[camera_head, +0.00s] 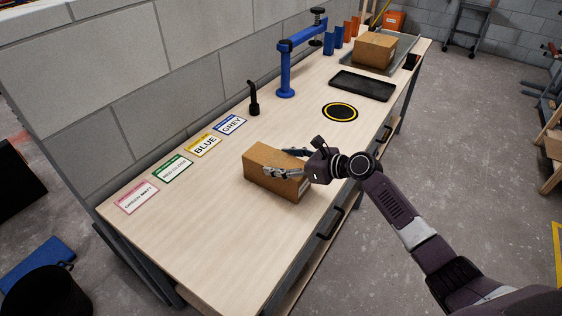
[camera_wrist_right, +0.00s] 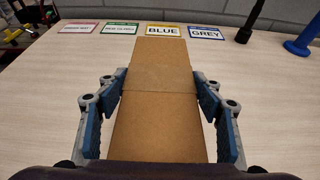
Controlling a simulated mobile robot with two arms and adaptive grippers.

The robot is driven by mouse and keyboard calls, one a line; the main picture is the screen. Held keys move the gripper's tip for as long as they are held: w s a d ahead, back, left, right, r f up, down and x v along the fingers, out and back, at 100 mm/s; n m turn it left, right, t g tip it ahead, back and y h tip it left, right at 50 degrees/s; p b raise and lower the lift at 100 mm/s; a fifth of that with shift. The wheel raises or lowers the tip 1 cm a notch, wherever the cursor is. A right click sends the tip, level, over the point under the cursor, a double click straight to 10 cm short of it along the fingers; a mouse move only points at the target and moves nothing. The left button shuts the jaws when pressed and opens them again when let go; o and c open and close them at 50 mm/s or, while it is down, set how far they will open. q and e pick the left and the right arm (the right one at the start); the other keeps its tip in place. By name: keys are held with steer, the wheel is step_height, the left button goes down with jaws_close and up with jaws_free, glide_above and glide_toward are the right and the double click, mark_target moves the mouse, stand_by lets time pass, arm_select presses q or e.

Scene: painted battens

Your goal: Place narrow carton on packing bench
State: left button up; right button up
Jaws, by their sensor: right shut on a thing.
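The narrow carton (camera_head: 268,163) is a brown cardboard box at the front middle of the packing bench (camera_head: 215,210), a long pale wooden worktop. My right gripper (camera_head: 287,163) is shut on the carton. In the right wrist view the carton (camera_wrist_right: 158,110) runs away from me between the two blue-padded fingers of the gripper (camera_wrist_right: 160,103). The carton is on or just above the bench top; I cannot tell whether it touches. My left gripper is in neither view.
Colour cards, including BLUE (camera_head: 203,145) and GREY (camera_head: 230,124), lie along the wall side. A black stand (camera_head: 254,101), a blue clamp arm (camera_head: 286,75), a ringed black disc (camera_head: 340,112), a black tray (camera_head: 361,86) and another carton (camera_head: 375,50) stand farther back. The near left bench is clear.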

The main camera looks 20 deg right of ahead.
steer(key=shift+r, duration=0.1)
steer(key=o, duration=2.1)
steer(key=shift+s, duration=0.1)
steer(key=b+v, duration=0.1)
steer(key=v, duration=1.1)
